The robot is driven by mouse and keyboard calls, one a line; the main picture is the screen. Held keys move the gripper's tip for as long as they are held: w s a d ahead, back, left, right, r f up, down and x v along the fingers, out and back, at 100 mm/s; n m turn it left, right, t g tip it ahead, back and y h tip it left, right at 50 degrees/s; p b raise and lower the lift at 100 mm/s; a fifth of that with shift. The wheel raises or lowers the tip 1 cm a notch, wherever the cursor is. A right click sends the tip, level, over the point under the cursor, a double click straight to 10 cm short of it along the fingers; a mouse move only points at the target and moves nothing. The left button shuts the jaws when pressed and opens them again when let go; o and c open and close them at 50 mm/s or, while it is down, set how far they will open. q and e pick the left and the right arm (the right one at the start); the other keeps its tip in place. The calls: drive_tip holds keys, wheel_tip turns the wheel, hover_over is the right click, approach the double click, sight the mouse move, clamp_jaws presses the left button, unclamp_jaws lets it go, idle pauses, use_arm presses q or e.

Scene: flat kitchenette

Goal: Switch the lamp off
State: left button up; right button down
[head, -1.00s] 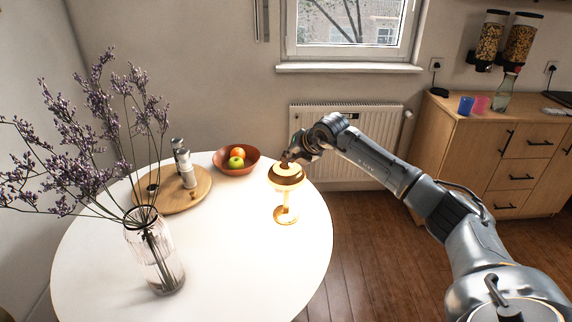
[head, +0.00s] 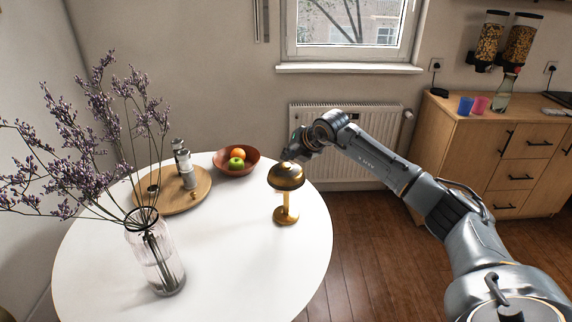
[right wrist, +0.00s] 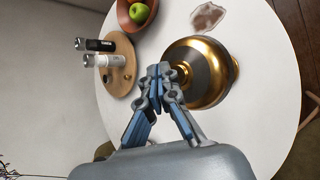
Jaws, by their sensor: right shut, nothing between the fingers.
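The lamp (head: 287,178) is a small brass table lamp with a domed shade, standing upright near the right edge of the round white table (head: 245,270). It is dark now, with no glow. My right gripper (head: 289,159) is just above the top of the shade. In the right wrist view the gripper (right wrist: 161,72) is shut and empty, its fingertips at the knob on top of the lamp shade (right wrist: 208,72). I cannot tell whether the tips touch the knob. My left gripper is not in view.
A glass vase (head: 155,260) with tall purple sprigs stands at the table's front left. A round wooden board (head: 170,205) with shakers and a bowl (head: 250,163) with fruit are at the back. The table's middle is clear.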

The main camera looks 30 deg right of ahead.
sight(288, 166)
wheel_tip(288, 166, up, 6)
drive_tip(key=p, duration=0.3)
